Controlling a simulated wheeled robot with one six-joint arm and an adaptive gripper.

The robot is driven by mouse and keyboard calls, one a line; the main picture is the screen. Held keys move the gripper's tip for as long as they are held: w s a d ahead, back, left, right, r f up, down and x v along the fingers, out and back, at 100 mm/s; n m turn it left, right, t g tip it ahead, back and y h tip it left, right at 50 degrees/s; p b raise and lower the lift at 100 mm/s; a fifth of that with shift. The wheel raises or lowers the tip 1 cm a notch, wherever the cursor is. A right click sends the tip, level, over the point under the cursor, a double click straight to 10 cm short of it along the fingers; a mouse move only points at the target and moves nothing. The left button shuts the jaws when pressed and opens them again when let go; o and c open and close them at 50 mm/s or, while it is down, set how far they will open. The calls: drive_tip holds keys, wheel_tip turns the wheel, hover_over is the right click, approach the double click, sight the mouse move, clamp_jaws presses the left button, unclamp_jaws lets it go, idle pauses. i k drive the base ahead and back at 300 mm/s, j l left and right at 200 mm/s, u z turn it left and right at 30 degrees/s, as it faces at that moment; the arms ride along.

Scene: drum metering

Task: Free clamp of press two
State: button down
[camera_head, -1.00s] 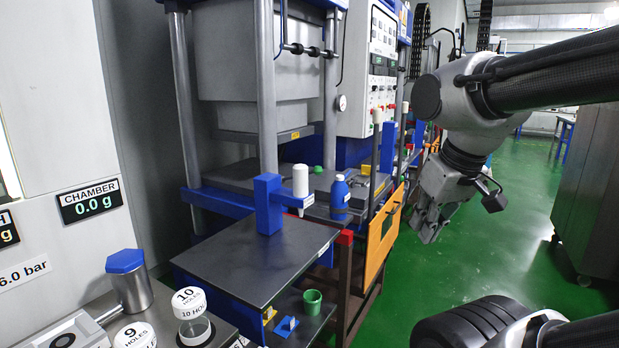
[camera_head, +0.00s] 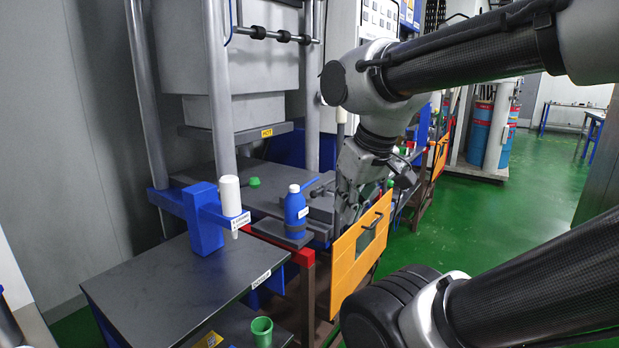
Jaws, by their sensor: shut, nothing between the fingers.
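A large grey press (camera_head: 228,50) with thick steel columns stands at the left and centre; no number on it can be read. On its dark bed, a dark block (camera_head: 322,208) sits next to a small blue handle (camera_head: 307,184); I cannot tell whether this is the clamp. My gripper (camera_head: 346,210) points down just right of the dark block, over the back of the orange guard door. It is shut and empty. My arm hides the area behind it, including part of the control panel.
A blue bottle (camera_head: 295,215) stands at the bed's front corner. A white cylinder (camera_head: 230,195) sits in a blue stand. An orange door (camera_head: 362,250) is right of the bed. A green cup (camera_head: 262,331) is below. Green floor (camera_head: 490,215) is open at right.

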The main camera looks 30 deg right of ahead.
sight(313, 195)
drive_tip(key=i+l, duration=0.1)
drive_tip(key=l, duration=0.4)
drive_tip(key=i+l, duration=0.1)
drive_tip(key=l, duration=0.4)
drive_tip(key=i+l, duration=0.1)
drive_tip(key=l, duration=0.4)
